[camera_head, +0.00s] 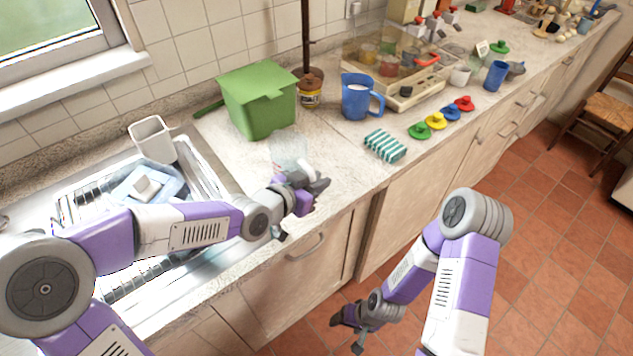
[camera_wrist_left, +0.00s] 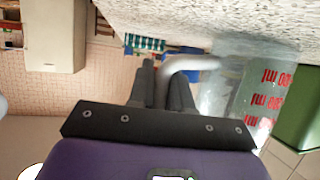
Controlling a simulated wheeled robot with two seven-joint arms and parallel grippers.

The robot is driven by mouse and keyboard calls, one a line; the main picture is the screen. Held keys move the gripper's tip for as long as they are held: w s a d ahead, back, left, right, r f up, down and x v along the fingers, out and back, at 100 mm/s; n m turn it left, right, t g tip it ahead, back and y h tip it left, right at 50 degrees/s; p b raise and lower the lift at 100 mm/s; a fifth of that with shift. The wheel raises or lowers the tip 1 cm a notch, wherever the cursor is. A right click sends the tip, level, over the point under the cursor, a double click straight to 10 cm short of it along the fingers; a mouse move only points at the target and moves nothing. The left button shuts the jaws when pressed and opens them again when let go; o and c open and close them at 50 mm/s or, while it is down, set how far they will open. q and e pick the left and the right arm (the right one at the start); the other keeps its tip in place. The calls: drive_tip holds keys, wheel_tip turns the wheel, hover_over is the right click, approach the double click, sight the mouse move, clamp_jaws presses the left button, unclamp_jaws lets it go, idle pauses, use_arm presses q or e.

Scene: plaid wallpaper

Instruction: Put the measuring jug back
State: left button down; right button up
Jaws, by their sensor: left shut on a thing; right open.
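The measuring jug is clear, with red markings (camera_wrist_left: 265,100), and its pale handle shows in the left wrist view. In the head view the jug (camera_head: 289,149) is faint against the worktop, partly hidden by my left gripper (camera_head: 311,188). My left gripper is shut on the jug's handle, and its dark fingers show on both sides of it in the left wrist view (camera_wrist_left: 168,78). I cannot tell whether the jug touches the worktop. My right gripper (camera_head: 351,328) is open and empty, low in front of the cupboards.
A green lidded bin (camera_head: 262,108) stands behind the jug. A blue jug (camera_head: 357,98), a striped sponge (camera_head: 385,146) and several coloured lids (camera_head: 436,121) lie to the right. The sink (camera_head: 205,180) is left. Worktop between bin and sponge is fairly clear.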

use_arm(q)
drive_tip(key=shift+f, duration=0.15)
drive_tip(key=c, duration=1.1)
unclamp_jaws()
drive_tip(key=shift+o, duration=0.2)
drive_tip(key=shift+s+a+r, duration=0.1)
drive_tip(key=shift+a+r, duration=0.1)
drive_tip(key=shift+r, duration=0.1)
drive_tip(key=p+v, duration=0.6)
drive_tip(key=v, duration=0.3)
drive_tip(key=shift+a+r, duration=0.1)
drive_tip(key=shift+a, duration=0.05)
drive_tip(key=shift+s+a, duration=0.25)
drive_tip(key=shift+s, duration=0.05)
drive_tip(key=shift+v, duration=0.8)
drive_tip(key=shift+s+d, duration=0.1)
drive_tip(key=shift+d, duration=0.05)
